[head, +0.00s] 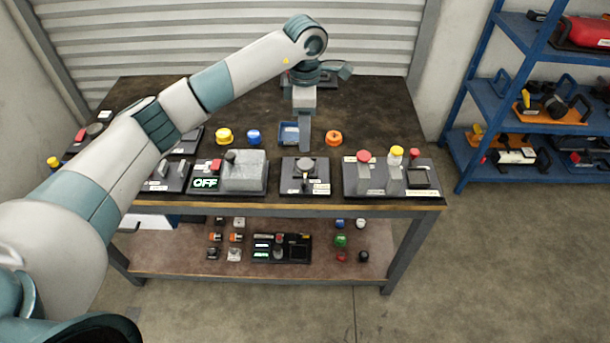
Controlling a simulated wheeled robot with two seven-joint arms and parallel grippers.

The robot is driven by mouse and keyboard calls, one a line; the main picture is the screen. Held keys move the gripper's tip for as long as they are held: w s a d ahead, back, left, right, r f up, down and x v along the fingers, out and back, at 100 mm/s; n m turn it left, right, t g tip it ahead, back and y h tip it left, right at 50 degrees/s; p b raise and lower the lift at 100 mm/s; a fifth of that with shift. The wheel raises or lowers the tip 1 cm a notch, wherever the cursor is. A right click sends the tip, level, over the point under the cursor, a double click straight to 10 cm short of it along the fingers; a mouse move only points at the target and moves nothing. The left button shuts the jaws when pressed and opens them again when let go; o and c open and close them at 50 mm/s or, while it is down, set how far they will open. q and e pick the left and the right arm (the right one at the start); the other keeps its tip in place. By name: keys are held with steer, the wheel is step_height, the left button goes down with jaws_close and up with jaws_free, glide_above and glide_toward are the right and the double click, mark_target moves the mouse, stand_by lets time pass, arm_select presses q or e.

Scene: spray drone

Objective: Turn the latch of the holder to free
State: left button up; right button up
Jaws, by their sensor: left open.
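My left arm comes in from the left and reaches over the workbench. My left gripper (304,148) points down, open, its tips just behind a small dark unit (320,190) at the bench's front middle. My right gripper is not in view.
The bench (375,115) has a grey box unit with an OFF display (206,183) left of the knob unit and a panel with red and yellow knobs (390,182) to its right. A blue shelf (493,100) stands right.

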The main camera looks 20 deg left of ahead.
mark_target(305, 179)
arm_select(q)
step_height(305, 179, down, 16)
steer(key=p, duration=0.5)
steer(key=shift+r+p, duration=0.1)
steer(key=shift+p, duration=0.2)
steer(key=shift+f, duration=0.7)
steer(key=c, duration=1)
steer(key=shift+c, duration=0.2)
